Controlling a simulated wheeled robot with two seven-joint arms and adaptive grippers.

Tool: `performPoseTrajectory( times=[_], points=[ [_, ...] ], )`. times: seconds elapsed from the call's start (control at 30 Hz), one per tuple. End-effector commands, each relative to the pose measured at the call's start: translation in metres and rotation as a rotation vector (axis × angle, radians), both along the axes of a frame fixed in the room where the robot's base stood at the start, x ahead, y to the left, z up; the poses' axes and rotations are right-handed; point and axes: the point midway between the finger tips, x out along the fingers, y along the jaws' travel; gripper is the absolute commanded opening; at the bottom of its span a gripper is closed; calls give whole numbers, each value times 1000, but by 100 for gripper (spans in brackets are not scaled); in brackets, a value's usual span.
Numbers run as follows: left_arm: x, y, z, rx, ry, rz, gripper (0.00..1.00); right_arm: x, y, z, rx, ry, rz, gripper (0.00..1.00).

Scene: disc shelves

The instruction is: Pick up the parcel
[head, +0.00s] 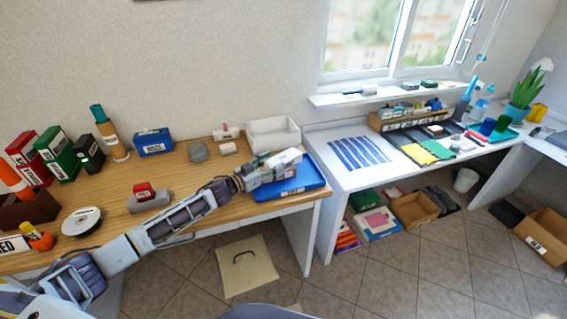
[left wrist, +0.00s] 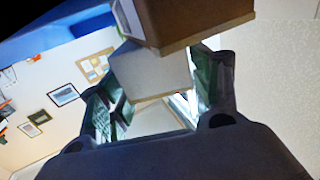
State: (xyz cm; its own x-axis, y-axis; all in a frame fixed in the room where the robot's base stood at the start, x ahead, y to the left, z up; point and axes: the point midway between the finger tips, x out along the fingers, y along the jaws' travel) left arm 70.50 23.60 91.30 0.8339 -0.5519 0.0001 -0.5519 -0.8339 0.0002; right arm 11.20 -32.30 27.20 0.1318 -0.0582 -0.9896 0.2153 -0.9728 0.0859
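A pale box (head: 287,156), which looks like the parcel, is at the blue tray (head: 306,181) on the right end of the wooden desk. My left gripper (head: 264,170) reaches over the desk to this box and covers part of it. In the left wrist view, the dark green finger pads of my left gripper (left wrist: 158,92) stand apart. A pale grey box face (left wrist: 150,72) fills most of the gap between them. A brown box-like piece (left wrist: 195,20) is just beyond. Whether the pads press on the box is unclear. My right gripper is not in view.
A white bin (head: 273,134) stands behind the tray. A red stamp on a grey block (head: 148,200), a white disc (head: 81,221) and several boxes crowd the desk's left. A white table (head: 350,178) adjoins on the right. Open boxes stand on the floor.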

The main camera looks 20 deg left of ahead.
Motion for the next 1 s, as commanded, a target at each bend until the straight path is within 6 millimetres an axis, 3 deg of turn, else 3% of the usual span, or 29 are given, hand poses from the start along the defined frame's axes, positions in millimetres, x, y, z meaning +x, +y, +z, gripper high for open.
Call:
performPoseTrajectory(
  times=[0.03,0.3,0.67,1.0],
  points=[
    [0,0,0,0,0,0,52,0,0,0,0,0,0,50],
    [0,0,1,-1,-1,0,19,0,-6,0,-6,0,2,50],
    [0,1,7,1,-3,-1,19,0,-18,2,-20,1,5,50],
    [0,0,46,1,-3,-1,19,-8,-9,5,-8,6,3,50]
  ],
)
